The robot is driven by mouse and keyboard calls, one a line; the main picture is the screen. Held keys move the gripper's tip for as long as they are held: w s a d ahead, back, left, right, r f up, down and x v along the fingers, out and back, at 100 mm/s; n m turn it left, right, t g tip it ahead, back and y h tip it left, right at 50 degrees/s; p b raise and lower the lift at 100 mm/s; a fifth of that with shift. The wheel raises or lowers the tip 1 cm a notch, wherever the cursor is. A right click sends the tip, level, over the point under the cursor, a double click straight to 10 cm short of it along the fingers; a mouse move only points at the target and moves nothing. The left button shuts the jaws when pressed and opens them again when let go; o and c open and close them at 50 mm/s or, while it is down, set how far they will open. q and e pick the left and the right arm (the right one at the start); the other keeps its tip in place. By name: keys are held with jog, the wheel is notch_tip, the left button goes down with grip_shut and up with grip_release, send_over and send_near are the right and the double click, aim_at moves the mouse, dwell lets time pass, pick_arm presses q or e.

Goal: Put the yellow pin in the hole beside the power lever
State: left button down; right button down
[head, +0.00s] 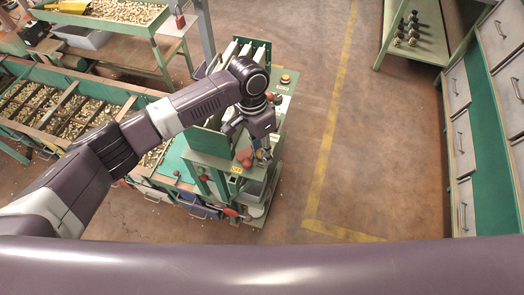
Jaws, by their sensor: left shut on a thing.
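My left gripper (264,152) points down over the front right part of the green machine (208,161). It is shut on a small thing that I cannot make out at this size. A red-orange knob or handle (244,156) is just left of the fingers, with a small yellow patch (236,169) below it. I cannot tell which part is the power lever. The yellow pin and the hole cannot be told apart here. My right gripper is out of view.
Hoppers full of nuts (70,118) stand left of the machine. A yellow-topped button post (286,78) is behind the gripper. A red-ended handle (231,212) sits low at the front. Drawer cabinets (466,145) line the right. The floor between is clear.

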pick_arm(q)
jog(key=c, duration=1.6)
grip_release()
jog(key=r, duration=0.4)
jog(key=w+a+r, duration=0.1)
jog(key=r, duration=0.6)
jog(key=shift+w+a+r, duration=0.15)
jog(key=shift+w+r, duration=0.2)
jog(key=shift+r, duration=0.05)
